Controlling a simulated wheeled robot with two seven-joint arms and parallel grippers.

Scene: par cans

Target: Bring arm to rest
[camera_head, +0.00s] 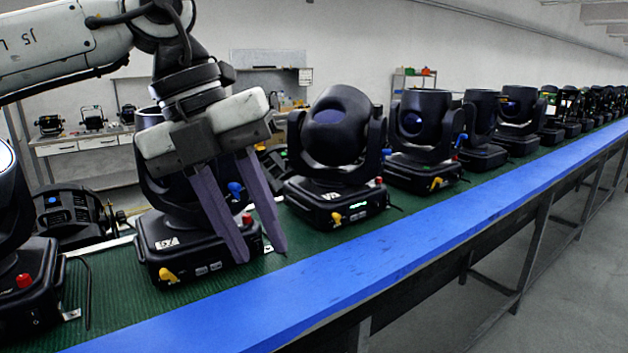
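My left arm comes in from the upper left. Its gripper (262,254) hangs in front of a black moving-head light (190,235) on the green belt. The two long purple-grey fingers point down and stand apart, with nothing visible between their tips. The gripper hides part of this light's head; whether a finger touches the light I cannot tell. A second moving-head light (338,135) stands upright just right of the gripper, with a green display on its base. My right gripper is not in view.
More black lights (425,135) stand in a row along the green belt (110,285), receding right. Another light (20,270) is cut off at the left edge. A blue rail (400,260) edges the belt. A workbench (85,145) stands behind. Open floor (570,290) lies at right.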

